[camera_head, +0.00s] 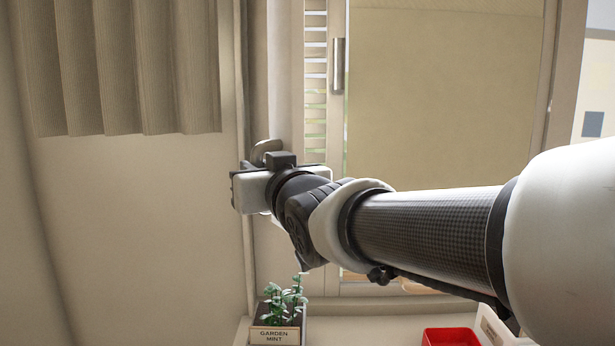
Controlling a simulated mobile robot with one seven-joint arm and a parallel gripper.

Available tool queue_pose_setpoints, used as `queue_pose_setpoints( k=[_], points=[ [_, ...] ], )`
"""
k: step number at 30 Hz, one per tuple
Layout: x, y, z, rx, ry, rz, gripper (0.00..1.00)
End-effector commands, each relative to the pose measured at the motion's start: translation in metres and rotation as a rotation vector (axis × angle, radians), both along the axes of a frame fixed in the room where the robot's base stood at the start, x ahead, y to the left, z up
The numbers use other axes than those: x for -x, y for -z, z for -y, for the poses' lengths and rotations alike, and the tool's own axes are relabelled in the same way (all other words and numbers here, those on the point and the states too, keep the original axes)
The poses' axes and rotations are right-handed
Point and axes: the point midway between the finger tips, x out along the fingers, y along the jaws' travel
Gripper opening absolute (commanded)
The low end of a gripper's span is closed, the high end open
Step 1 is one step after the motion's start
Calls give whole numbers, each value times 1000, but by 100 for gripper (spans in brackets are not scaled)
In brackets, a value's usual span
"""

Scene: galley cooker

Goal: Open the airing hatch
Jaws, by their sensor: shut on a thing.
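My gripper (247,183) is at the end of my arm, which reaches in from the right. It is up against a narrow upright cream panel (282,75), which appears to be the airing hatch, beside a strip of slats. A small rounded grey-beige knob or handle (266,147) shows just above my gripper. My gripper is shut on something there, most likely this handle. The fingertips and the grip itself are hidden behind the gripper body. From this view I cannot tell whether the panel stands ajar.
A slatted strip (315,100) and a wide beige panel (440,95) with a metal bar handle (338,67) lie right of it. Below are a potted plant labelled garden mint (274,337), a red container (451,338) and a white bin (492,326). A pleated curtain (125,65) hangs upper left.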

Motion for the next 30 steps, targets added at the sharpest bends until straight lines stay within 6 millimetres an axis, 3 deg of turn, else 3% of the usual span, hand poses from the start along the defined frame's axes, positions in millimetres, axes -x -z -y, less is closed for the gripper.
queue_pose_setpoints(
  k=[18,19,20,30],
  points=[
    [2,-1,-6,0,-10,1,0],
    [2,-1,-6,0,-10,1,18],
    [2,-1,-6,0,-9,1,23],
    [4,-1,-4,0,-7,1,24]
  ],
)
